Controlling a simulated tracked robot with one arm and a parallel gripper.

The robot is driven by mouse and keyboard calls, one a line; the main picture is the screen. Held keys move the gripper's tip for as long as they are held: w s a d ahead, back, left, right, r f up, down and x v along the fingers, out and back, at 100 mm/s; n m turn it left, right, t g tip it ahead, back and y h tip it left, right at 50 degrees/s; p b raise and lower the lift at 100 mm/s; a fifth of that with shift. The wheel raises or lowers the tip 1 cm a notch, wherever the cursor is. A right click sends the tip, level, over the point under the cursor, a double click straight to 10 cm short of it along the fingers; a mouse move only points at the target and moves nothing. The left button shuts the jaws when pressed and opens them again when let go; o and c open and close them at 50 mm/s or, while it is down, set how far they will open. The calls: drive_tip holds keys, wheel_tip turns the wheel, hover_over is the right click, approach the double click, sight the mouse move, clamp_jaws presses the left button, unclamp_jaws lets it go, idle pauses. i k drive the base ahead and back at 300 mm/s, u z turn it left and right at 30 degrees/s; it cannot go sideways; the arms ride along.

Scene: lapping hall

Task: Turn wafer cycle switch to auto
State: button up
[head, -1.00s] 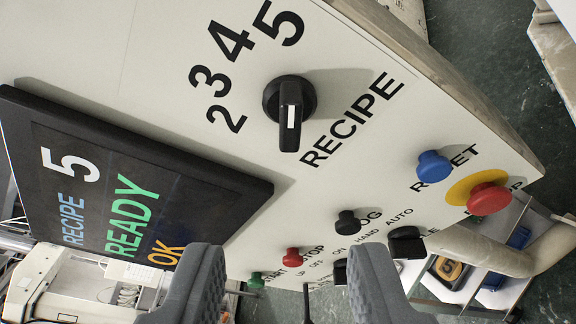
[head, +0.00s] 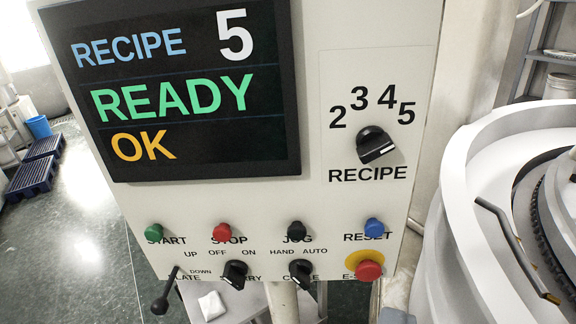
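The cycle switch (head: 301,272) is a black rotary knob low on the pale control panel. HAND and AUTO are printed above it, HAND left and AUTO right. The word CYCLE below is partly covered by the knob. Which label its pointer marks is not clear from here. No gripper fingers can be made out with certainty; a small dark grey shape at the bottom edge, right of centre, is too cropped to identify.
The screen (head: 180,90) reads RECIPE 5, READY, OK. A recipe knob (head: 376,147) is at upper right. The slurry knob (head: 234,274) and red emergency stop (head: 368,270) flank the switch; the black jog button (head: 296,229) is above. A large white round machine (head: 470,160) stands right.

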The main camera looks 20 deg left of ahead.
sight(300, 269)
drive_tip(key=z, duration=1.4)
drive_tip(key=k, duration=1.6)
drive_tip(key=u, duration=1.8)
drive_tip(key=i, duration=1)
drive_tip(key=z, duration=0.1)
